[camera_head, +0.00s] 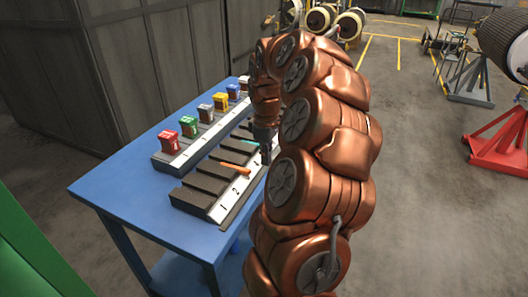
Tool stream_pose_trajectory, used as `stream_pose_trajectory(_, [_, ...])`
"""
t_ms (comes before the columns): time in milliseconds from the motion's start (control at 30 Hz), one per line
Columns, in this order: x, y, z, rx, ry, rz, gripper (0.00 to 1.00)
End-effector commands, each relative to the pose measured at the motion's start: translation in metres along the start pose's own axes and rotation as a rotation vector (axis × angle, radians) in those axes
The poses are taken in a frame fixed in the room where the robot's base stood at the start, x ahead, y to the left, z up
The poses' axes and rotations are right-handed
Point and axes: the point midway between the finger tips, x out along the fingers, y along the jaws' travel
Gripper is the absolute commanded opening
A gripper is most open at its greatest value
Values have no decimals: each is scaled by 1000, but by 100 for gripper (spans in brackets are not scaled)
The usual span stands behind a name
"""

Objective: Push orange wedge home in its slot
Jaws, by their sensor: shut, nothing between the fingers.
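The orange wedge (236,167) is a thin bar lying in or on the dark ribbed slot block (192,196), near the printed slot numbers. One end sits near the block's light numbered front strip. I cannot tell how deep it is in its slot. My gripper (265,154) points down, shut and empty, over the right part of the block, to the right of the orange wedge. It appears apart from the wedge. My arm hides the block's far right end and whatever is there.
A blue table (112,194) carries both racks. A teal piece (247,146) shows near my gripper. The table's left front is clear.

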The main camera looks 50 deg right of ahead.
Motion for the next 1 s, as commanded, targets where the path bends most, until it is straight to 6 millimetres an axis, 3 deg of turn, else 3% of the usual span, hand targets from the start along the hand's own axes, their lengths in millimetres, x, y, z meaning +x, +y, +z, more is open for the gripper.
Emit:
stream_pose_trajectory(467, [65, -2, 1, 0, -4, -6, 0])
stream_pose_trajectory(733, [65, -2, -27, -2, -2, -4, 0])
stream_pose_trajectory(1000, [67, -2, -39, 0, -2, -5, 0])
